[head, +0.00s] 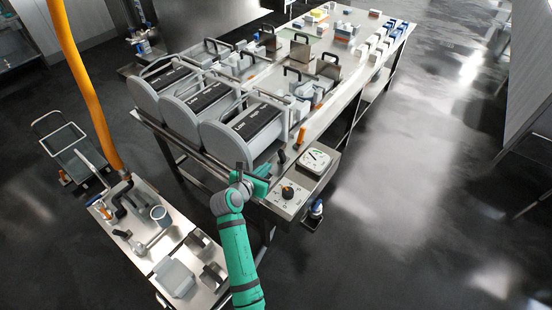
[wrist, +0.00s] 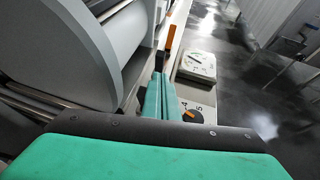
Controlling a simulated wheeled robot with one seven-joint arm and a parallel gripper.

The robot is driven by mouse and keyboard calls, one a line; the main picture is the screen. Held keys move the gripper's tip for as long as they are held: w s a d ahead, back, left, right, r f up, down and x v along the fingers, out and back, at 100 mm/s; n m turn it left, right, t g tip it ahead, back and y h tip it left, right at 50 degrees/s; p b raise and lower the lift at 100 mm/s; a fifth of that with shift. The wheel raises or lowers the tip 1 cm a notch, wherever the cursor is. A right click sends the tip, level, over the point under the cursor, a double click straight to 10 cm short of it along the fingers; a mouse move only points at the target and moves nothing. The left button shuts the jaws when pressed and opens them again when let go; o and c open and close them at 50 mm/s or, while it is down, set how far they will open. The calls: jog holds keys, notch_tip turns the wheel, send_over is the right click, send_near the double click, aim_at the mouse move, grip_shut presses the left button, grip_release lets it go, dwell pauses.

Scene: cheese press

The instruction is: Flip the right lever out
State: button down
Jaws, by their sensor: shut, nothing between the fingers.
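At the front end of the press table, an orange-handled lever (head: 302,134) stands roughly upright beside the dial gauge. A dark lever-like handle (head: 282,157) stands nearer to me. In the wrist view the orange handle (wrist: 171,38) shows just beyond the fingertips, with the dark part (wrist: 159,59) below and in front of it. I cannot tell for sure which is the right lever. My gripper (head: 263,181) is shut and empty at the table's front end, left of the knob. Its green fingers (wrist: 161,78) lie together, pointing toward the levers, apparently short of them.
A white dial gauge (head: 314,161) and a black knob with an orange mark (head: 288,192) are right of my gripper. Large grey press drums (head: 240,132) stand close on the left. A steel cart (head: 150,235) is at lower left. Open floor (head: 400,200) lies to the right.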

send_near(282, 156)
jog(key=x, duration=0.5)
jog(key=shift+w+a, duration=0.25)
